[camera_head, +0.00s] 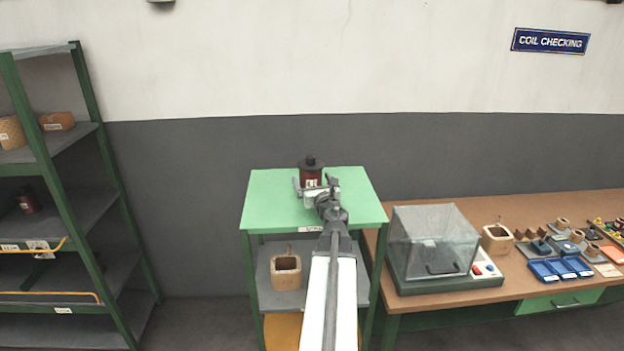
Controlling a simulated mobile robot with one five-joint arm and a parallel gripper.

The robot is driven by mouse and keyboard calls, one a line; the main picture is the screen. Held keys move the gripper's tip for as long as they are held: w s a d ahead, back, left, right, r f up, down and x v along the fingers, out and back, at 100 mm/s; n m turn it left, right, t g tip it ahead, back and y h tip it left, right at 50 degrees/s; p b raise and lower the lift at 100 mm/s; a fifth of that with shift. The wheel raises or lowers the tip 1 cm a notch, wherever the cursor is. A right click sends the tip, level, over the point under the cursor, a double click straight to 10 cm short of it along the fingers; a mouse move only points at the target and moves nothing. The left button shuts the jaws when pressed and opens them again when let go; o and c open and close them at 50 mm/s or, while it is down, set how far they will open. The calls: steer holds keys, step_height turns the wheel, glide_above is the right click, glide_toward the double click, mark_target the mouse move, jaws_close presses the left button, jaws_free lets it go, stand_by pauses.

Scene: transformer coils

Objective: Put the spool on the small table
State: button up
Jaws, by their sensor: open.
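A dark red spool-like piece (311,172) with a black top and a pale label stands upright at the green top of the small table (268,206), towards its back. My gripper (314,187) is open, with its fingers at the left and right of the piece's lower part. The gripper hides the piece's foot, so I cannot tell whether it touches the table top. My arm reaches in from the front over the table's right half.
A tan square coil (286,275) sits on the table's lower shelf. A green-framed rack (75,190) stands left, holding coils and a similar dark red piece (28,202). A brown bench (470,298) at right carries a clear-covered box (433,242) and several parts.

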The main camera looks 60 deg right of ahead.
steer(key=x, duration=0.4)
steer(key=shift+w+d+f, duration=0.1)
steer(key=shift+w+d, duration=0.05)
steer(key=shift+w, duration=0.1)
steer(key=shift+s, duration=0.1)
jaws_close()
